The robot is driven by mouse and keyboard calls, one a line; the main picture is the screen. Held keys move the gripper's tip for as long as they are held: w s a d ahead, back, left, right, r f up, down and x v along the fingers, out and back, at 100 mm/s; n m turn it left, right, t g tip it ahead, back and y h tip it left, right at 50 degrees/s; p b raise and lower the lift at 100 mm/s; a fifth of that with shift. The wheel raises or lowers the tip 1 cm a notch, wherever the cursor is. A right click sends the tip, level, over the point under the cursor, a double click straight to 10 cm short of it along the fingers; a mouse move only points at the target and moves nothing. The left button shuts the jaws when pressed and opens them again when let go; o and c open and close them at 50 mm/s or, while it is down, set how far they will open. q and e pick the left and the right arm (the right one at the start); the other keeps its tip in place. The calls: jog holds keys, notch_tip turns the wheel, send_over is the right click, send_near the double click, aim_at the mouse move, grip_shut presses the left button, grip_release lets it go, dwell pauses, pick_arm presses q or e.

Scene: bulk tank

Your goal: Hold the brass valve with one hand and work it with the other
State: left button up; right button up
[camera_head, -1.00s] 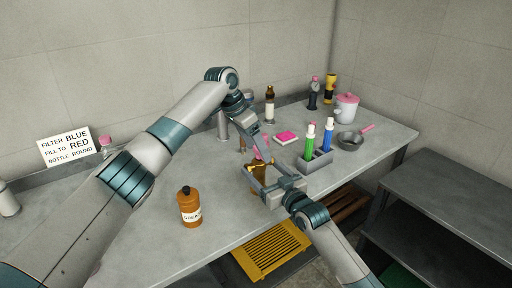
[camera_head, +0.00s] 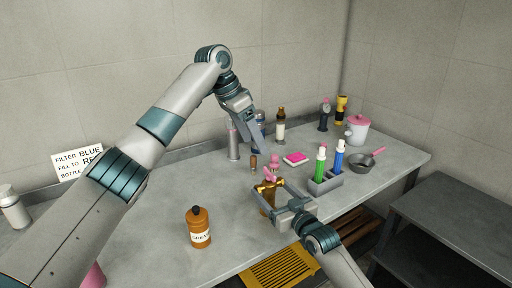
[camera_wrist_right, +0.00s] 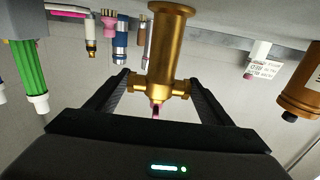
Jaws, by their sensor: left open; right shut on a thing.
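The brass valve (camera_head: 267,200) stands near the front middle of the bench, with a pink handle (camera_head: 271,175) at its top in the head view. My right gripper (camera_head: 268,190) is shut on the valve from the front right. In the right wrist view the picture is inverted: the valve (camera_wrist_right: 170,45) sits between my right fingers (camera_wrist_right: 158,88), which reach its two side stubs. My left gripper (camera_head: 257,137) is open and empty. It hangs above and behind the valve, apart from it.
A brown grease bottle (camera_head: 199,230) stands front left. A grey caddy (camera_head: 325,184) with green and blue bottles is right of the valve, beside a small pan (camera_head: 361,164). A pink sponge (camera_head: 295,159) and several bottles stand behind. The bench's left middle is clear.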

dwell(0.4)
jog(key=o, duration=1.4)
jog(key=shift+c, duration=0.2)
jog(key=shift+s, duration=0.1)
jog(key=v, duration=1.2)
